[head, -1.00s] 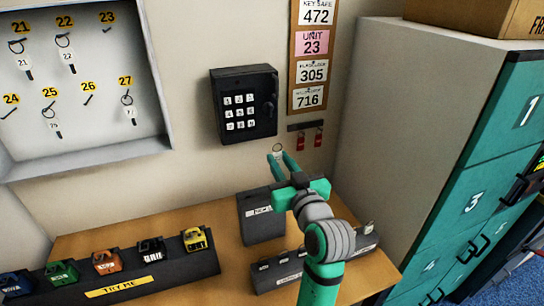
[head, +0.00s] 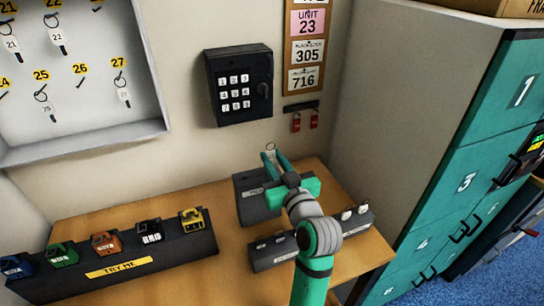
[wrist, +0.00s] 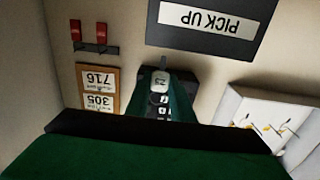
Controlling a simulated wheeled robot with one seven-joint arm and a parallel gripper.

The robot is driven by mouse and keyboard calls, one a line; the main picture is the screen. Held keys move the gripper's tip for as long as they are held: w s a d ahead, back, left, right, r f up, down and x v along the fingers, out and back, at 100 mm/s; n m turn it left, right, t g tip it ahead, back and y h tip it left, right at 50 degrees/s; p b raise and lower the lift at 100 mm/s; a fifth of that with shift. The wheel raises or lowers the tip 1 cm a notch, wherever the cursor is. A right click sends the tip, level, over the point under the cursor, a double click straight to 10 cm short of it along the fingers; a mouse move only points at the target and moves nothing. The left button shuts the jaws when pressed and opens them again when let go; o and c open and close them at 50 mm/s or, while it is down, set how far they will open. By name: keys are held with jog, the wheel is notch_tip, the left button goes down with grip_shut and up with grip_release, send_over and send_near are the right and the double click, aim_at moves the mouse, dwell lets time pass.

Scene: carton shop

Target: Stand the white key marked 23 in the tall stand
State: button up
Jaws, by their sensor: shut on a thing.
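The white key marked 23 (wrist: 159,84) is held between the green fingers of my gripper (wrist: 160,100); its number reads upside down in the wrist view. In the head view my gripper (head: 270,160) is shut on the key, whose ring shows just above the fingertips. The tall stand (head: 262,208) is a dark grey block on the table, just below and behind the fingers in the head view. Its PICK UP label shows upside down in the wrist view (wrist: 240,42). The key appears apart from the stand. My gripper hides part of the stand's top right.
A low dark rack (head: 268,258) with several small keys stands in front, partly behind my arm. A TRY ME rack (head: 120,268) with coloured padlocks is at left. A keypad safe (head: 239,85), key cabinet (head: 120,137) and red tags (head: 296,122) are on the wall. Teal lockers (head: 480,165) stand right.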

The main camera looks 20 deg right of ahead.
jog(key=shift+w+a, duration=0.1)
jog(key=shift+a, duration=0.2)
jog(key=shift+s+a+f, duration=0.15)
jog(key=shift+s, duration=0.05)
jog(key=shift+s, duration=0.1)
dwell(0.5)
jog(key=shift+d+f, duration=0.25)
